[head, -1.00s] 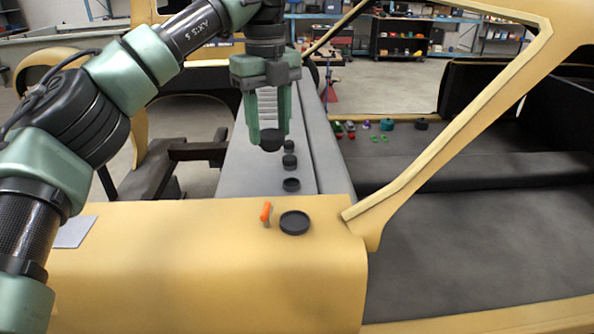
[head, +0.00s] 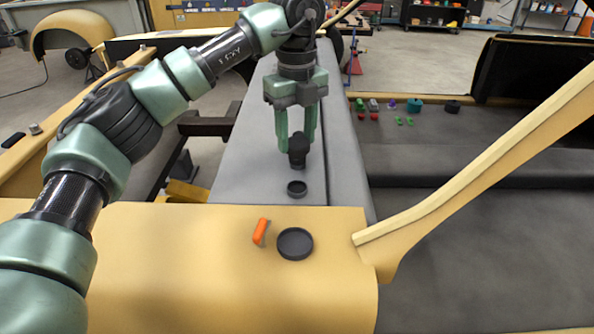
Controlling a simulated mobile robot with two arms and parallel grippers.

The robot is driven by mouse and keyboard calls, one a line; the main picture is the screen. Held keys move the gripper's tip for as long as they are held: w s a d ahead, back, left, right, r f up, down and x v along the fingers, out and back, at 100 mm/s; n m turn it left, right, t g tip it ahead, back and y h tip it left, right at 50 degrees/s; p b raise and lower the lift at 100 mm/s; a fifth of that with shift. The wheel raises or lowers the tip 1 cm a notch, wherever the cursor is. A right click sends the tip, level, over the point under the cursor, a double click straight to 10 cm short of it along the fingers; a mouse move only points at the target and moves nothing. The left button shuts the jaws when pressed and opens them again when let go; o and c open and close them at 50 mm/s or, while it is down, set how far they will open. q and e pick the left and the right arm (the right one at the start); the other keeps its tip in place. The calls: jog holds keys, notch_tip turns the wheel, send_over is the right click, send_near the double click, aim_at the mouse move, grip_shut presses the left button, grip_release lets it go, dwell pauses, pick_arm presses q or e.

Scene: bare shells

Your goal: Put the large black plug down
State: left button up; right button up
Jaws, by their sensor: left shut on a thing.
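My left gripper (head: 297,146) points down over the grey strip (head: 255,150) and is shut on a black plug (head: 299,144), which I take to be the large one. A smaller dark part (head: 298,163) shows directly below the held plug; I cannot tell whether it belongs to it or stands behind it. A small round black cap (head: 297,188) sits on the grey strip, nearer to me. A larger, shallow round black cap (head: 294,243) lies on the yellow panel. My right gripper is not in view.
An orange-handled item (head: 260,232) lies on the yellow panel (head: 180,260) beside the larger cap. A slanted yellow pillar (head: 470,190) rises at the right. Several small red and green pieces, a teal piece (head: 414,105) and a black piece (head: 453,107) sit on the dark ledge behind.

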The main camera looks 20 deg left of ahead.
aim_at(296, 156)
pick_arm(q)
notch_tip(296, 156, down, 5)
jog(key=shift+w+f+p, duration=0.1)
jog(key=shift+w+p, duration=0.05)
jog(key=shift+p, duration=0.35)
jog(key=shift+f, duration=0.2)
notch_tip(296, 156, down, 4)
jog(key=shift+r+p, duration=0.1)
jog(key=shift+p, duration=0.55)
jog(key=shift+f, duration=0.35)
jog(key=o, duration=1.3)
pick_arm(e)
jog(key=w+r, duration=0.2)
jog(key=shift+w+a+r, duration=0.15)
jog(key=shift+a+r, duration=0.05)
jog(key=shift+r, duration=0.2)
pick_arm(q)
jog(key=shift+o, duration=0.2)
jog(key=shift+r, duration=0.1)
